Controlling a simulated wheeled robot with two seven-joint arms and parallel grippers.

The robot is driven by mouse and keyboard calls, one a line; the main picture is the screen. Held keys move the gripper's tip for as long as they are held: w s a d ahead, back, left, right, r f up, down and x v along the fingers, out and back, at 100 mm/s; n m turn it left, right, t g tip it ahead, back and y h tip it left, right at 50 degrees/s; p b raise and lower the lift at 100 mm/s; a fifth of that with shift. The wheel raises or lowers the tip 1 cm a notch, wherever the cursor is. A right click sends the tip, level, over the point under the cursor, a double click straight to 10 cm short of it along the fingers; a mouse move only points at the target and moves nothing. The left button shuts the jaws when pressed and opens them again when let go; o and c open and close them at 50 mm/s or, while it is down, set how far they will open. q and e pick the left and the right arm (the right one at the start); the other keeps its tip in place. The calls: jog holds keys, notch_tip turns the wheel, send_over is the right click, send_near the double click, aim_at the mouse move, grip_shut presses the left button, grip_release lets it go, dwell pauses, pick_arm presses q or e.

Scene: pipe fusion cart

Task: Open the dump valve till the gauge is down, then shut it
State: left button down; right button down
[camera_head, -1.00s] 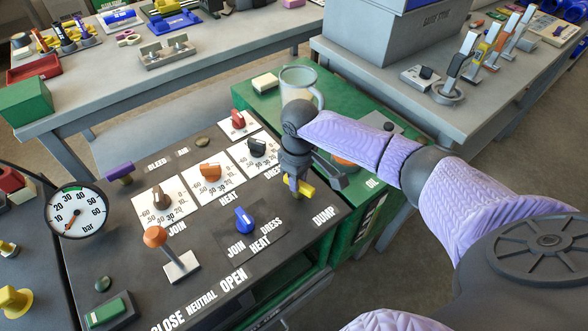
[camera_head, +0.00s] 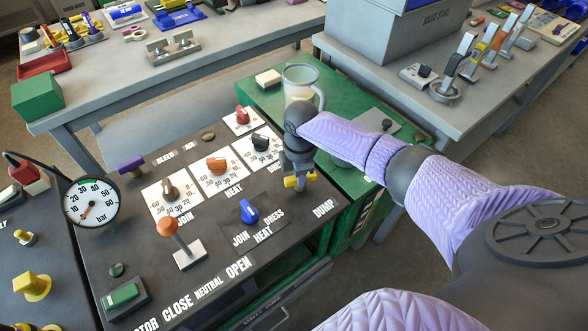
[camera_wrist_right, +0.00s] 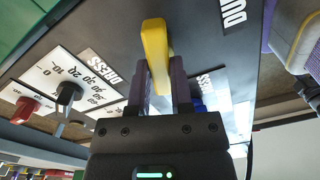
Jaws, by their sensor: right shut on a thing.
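The yellow dump valve handle (camera_head: 296,183) sits beside the DUMP label at the right of the dark control panel. My right gripper (camera_head: 299,176) comes down over it from above and is shut on it. In the right wrist view the yellow handle (camera_wrist_right: 156,55) stands between the two fingers of the right gripper (camera_wrist_right: 159,85). The round white pressure gauge (camera_head: 91,203) is at the panel's left. Its orange needle points to the lower left, at the low end of the scale; the exact reading is too small to tell. My left gripper is not in view.
On the panel are an orange-knobbed lever (camera_head: 178,240), a blue selector knob (camera_head: 248,211), several dials and a green switch (camera_head: 122,296). A clear jug (camera_head: 301,84) stands behind my right gripper on the green cart top. A grey bin (camera_head: 400,50) is farther back.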

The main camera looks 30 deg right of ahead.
jog(key=n, duration=0.2)
jog(key=shift+w+d+r+n, duration=0.1)
jog(key=shift+r+n, duration=0.05)
jog(key=shift+n, duration=0.25)
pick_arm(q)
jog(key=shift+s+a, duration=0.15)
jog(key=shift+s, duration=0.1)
pick_arm(e)
jog(key=shift+n, duration=0.5)
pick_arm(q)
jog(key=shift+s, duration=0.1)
